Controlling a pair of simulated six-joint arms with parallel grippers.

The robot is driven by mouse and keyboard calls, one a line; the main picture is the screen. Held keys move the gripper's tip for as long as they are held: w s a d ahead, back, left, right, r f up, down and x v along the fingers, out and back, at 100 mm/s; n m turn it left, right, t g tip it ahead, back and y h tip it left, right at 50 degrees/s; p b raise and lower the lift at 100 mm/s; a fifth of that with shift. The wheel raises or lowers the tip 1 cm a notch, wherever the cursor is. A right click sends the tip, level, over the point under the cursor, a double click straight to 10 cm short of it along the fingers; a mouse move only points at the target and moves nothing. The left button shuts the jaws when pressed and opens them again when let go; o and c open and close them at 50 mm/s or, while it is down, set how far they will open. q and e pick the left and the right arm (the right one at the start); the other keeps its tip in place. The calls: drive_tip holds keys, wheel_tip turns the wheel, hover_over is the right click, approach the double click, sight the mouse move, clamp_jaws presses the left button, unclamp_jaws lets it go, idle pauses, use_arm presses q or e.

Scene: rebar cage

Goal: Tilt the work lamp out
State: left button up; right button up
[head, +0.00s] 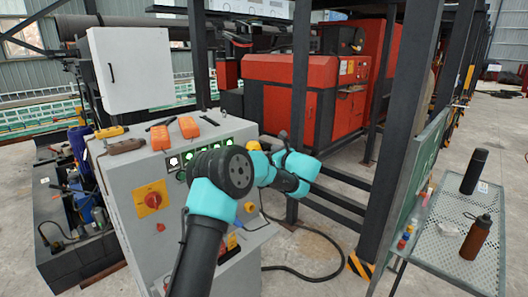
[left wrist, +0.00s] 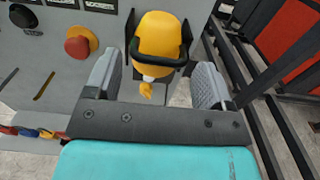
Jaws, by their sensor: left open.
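The work lamp (left wrist: 158,35) has a rounded yellow head in a black bracket, in the left wrist view at the top middle, by the edge of the grey control cabinet (left wrist: 30,80). A small yellow part shows above my left arm in the head view; I cannot tell surely that it is the lamp. My left gripper (left wrist: 157,78) is open, its two grey fingers apart, with the lamp head between and just beyond them; contact is not clear. In the head view my teal left arm largely hides this gripper. My right gripper is in neither view.
A red mushroom button (left wrist: 80,43) is on the cabinet left of the lamp. Dark steel posts and rails (head: 385,130) stand to the right. A perforated table (head: 455,245) holds a black bottle (head: 474,170) and a brown bottle (head: 476,238).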

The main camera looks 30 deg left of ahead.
use_arm(q)
drive_tip(key=shift+x, duration=1.35)
drive_tip(key=shift+c, duration=0.2)
drive_tip(key=c, duration=0.8)
drive_tip(key=shift+c, duration=0.2)
